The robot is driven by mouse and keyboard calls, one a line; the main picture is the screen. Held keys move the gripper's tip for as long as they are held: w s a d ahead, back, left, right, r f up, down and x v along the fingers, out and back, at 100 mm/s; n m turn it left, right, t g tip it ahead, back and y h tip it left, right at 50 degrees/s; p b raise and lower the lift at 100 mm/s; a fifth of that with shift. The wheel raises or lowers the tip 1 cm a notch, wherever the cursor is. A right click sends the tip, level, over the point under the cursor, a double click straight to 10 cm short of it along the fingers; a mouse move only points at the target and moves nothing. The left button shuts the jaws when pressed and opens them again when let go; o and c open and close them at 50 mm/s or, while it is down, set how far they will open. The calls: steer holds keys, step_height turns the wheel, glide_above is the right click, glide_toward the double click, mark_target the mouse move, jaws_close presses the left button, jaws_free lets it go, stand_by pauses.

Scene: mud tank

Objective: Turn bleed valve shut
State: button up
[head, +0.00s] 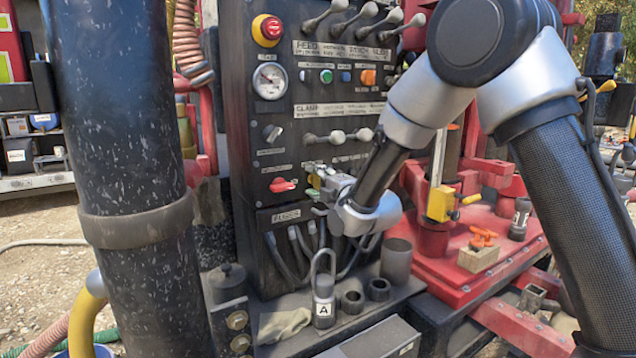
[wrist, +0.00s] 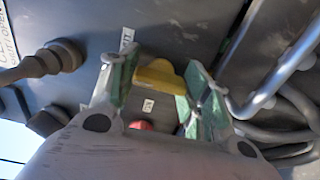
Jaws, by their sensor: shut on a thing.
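The bleed valve's yellow handle (wrist: 158,75) sits between the green-padded fingers of my gripper (wrist: 162,83) in the wrist view. My gripper is shut on this handle, one finger at each side. In the head view my gripper (head: 318,180) is at the lower right part of the dark control panel (head: 262,130), to the right of a red knob (head: 283,185). Only a small bit of yellow shows there; my fingers hide most of the handle. Small label plates lie beside the handle in the wrist view, too small to read.
Several levers (head: 352,20) stick out along the panel's top, with two more above my gripper. Grey hoses (head: 300,245) hang below it. A thick black column (head: 125,140) stands at left.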

steer(key=shift+f, duration=0.1)
stand_by(0.3)
steer(key=o, duration=1)
steer(key=shift+s+d, duration=0.1)
steer(key=v, duration=1.1)
steer(key=shift+s+d, duration=0.2)
steer(key=shift+s, duration=0.1)
